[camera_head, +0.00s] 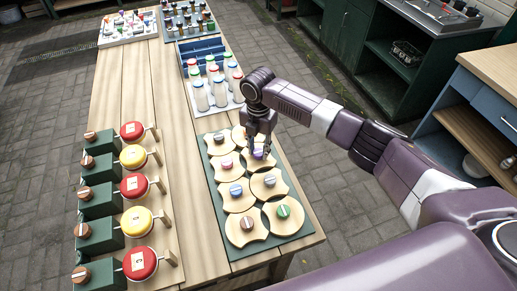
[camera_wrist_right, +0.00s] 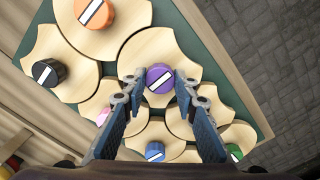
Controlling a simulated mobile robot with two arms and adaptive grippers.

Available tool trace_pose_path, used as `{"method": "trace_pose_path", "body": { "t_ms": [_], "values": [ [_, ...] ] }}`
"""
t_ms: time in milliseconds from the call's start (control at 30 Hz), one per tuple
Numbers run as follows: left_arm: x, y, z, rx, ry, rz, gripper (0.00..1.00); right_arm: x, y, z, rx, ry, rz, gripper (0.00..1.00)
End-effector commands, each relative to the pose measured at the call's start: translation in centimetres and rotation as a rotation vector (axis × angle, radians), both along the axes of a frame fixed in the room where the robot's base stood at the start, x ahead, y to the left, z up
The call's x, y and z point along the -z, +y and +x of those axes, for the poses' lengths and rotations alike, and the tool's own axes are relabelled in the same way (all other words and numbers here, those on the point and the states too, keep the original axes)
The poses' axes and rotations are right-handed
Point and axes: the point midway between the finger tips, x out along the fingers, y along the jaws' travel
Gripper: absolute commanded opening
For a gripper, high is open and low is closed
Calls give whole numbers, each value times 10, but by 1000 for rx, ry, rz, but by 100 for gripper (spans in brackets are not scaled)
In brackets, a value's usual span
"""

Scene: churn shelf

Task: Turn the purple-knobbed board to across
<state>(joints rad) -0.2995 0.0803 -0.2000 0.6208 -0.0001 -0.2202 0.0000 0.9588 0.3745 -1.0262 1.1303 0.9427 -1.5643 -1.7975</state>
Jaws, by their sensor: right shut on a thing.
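The purple knob (camera_wrist_right: 160,78) sits in the middle of a round, pale wooden board (camera_wrist_right: 150,50) with scooped sides. A white stripe on the knob slants up to the right in the right wrist view. My right gripper (camera_wrist_right: 160,86) is shut on the purple knob, one finger on each side. In the head view the right gripper (camera_head: 260,148) reaches down onto the knob and partly hides it and its board. My left gripper is not in view.
Neighbouring boards carry orange (camera_wrist_right: 97,12), black (camera_wrist_right: 48,73), pink (camera_wrist_right: 103,116), blue (camera_wrist_right: 155,151) and green (camera_wrist_right: 234,150) knobs, close around. They share a dark green panel (camera_head: 216,187) on the wooden table (camera_head: 187,150). A bottle crate (camera_head: 204,107) stands behind; red and yellow discs (camera_head: 136,187) stand left.

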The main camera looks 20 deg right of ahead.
Motion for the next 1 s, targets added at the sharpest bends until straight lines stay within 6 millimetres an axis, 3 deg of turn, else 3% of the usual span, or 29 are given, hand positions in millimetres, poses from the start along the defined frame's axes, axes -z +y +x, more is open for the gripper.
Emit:
{"method": "trace_pose_path", "body": {
  "t_ms": [433,467,600,867,1000],
  "values": [
    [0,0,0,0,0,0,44,-2,0,1,-11,-4,2,2],
    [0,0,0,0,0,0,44,-2,0,1,-10,-4,2,30],
    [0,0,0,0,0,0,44,-1,0,1,-10,-4,1,44],
    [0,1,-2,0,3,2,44,-1,0,0,-9,-1,0,44],
    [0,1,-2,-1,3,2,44,-11,0,1,-10,-4,1,44]
  ]
}}
